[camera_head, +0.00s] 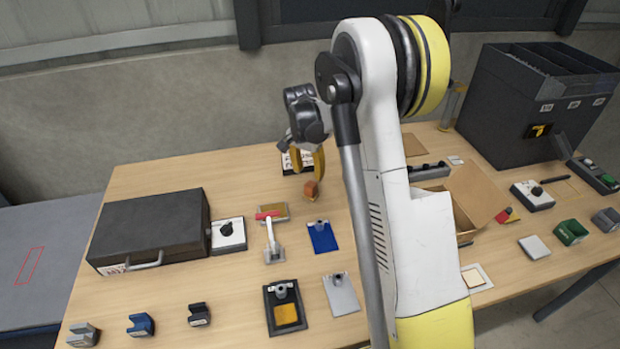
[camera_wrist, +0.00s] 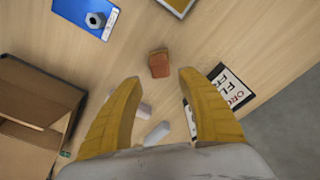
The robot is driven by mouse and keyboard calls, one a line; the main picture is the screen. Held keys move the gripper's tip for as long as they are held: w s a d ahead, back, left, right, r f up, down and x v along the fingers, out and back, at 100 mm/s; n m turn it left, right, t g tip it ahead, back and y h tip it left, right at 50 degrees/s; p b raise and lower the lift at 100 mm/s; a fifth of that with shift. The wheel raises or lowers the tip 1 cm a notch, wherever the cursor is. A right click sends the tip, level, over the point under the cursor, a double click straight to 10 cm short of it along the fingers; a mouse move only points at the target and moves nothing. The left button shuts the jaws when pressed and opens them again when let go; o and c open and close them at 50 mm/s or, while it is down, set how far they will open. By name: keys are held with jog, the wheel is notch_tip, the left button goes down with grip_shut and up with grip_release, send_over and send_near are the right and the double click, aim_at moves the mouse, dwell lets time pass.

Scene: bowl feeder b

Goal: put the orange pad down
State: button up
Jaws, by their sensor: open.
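The orange pad (camera_head: 311,189) is a small orange-brown block on the table, just below my gripper in the head view. In the wrist view the pad (camera_wrist: 158,63) lies ahead of the gap between the fingertips, with its top face a duller brown. My gripper (camera_head: 309,176) has yellow fingers and hangs above the table's back middle. In the wrist view the gripper (camera_wrist: 158,77) is open, its fingers spread wide with nothing between them. No finger appears to touch the pad. The exact height of the fingertips above the table is hard to tell.
A printed sign (camera_wrist: 222,90) lies close to the right finger in the wrist view. A blue plate (camera_head: 322,237) is in front of the pad. A cardboard box (camera_wrist: 35,115) is left in the wrist view. A black case (camera_head: 150,227) stands left. Bare wood surrounds the pad.

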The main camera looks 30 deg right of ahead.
jog(key=s+a+r+n+t, duration=0.1)
jog(key=s+a+r+n, duration=0.1)
jog(key=s+a+r, duration=0.3)
jog(key=s+a+r+n+t+p, duration=0.1)
jog(key=s+a+r+n, duration=0.15)
jog(key=r, duration=0.55)
jog(key=s+a+r+n+t, duration=0.1)
jog(key=s+a+r+n, duration=0.15)
jog(key=s+r, duration=0.3)
jog(key=s+a+n+t+y, duration=0.1)
jog(key=s+a+n+t, duration=0.2)
jog(key=s, duration=1)
jog(key=a+n, duration=0.2)
jog(key=a, duration=0.2)
jog(key=shift+s+a+t, duration=0.15)
jog(key=shift+s+t, duration=0.15)
jog(key=shift+s, duration=0.1)
